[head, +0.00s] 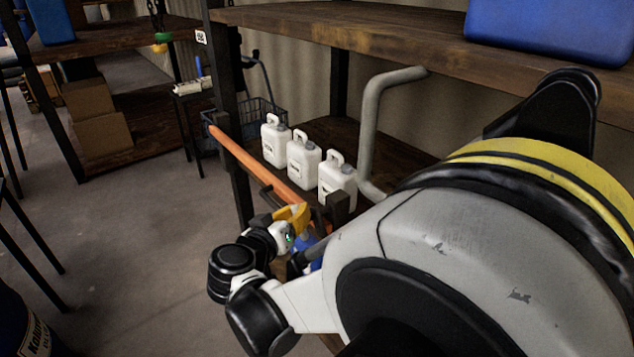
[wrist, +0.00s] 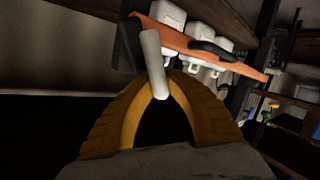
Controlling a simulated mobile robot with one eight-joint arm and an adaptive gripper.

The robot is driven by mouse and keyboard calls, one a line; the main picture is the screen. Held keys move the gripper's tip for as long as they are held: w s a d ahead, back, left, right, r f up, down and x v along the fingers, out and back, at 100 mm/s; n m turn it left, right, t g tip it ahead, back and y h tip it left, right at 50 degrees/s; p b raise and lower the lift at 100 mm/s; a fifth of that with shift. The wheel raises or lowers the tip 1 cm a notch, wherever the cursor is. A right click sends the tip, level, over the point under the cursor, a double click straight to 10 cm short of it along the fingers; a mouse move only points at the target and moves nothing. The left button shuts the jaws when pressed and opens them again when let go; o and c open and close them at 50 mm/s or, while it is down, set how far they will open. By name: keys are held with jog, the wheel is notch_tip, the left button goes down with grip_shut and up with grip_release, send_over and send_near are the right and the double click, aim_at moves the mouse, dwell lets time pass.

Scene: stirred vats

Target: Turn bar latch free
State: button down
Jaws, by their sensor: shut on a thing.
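An orange bar (head: 255,160) runs slantwise across the front of the lower shelf in the head view; it also crosses the top of the wrist view (wrist: 190,45). A dark block (wrist: 129,45) stands at its near end. The bar latch's pale grey, rod-like handle (wrist: 153,55) shows by that block. My gripper (head: 303,212) has yellow fingers and is at the near end of the bar. In the wrist view its fingers (wrist: 166,80) are closed around the lower part of the grey handle. In the head view my wrist and arm hide most of the latch.
Several white jugs (head: 303,158) stand on the shelf behind the bar. A black handle (wrist: 213,50) sits on the bar. A bent grey pipe (head: 370,130) rises beside the jugs. A wooden shelf (head: 400,38) hangs above.

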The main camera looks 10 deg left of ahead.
jog(key=shift+w+a+f+n+g+h+p, duration=0.15)
jog(key=shift+n+g+h+p, duration=0.1)
jog(key=shift+n+g+p, duration=0.3)
jog(key=shift+w+a+n+g+h+p, duration=0.1)
jog(key=shift+n+g+h+p, duration=0.2)
jog(key=shift+n+g, duration=0.3)
jog(key=shift+w+a+f+n+g+h+p, duration=0.15)
jog(key=shift+f+n+g+h+p, duration=0.25)
jog(key=shift+n+g+h+p, duration=0.4)
jog(key=shift+a+f+n+g+h, duration=0.1)
jog(key=shift+f+n+g+h, duration=0.25)
jog(key=shift+n+g+h, duration=0.35)
jog(key=shift+f+n+g+h, duration=0.3)
jog(key=shift+n+g, duration=0.15)
jog(key=shift+n, duration=0.4)
jog(key=c, duration=1.3)
grip_release()
jog(key=v, duration=1.2)
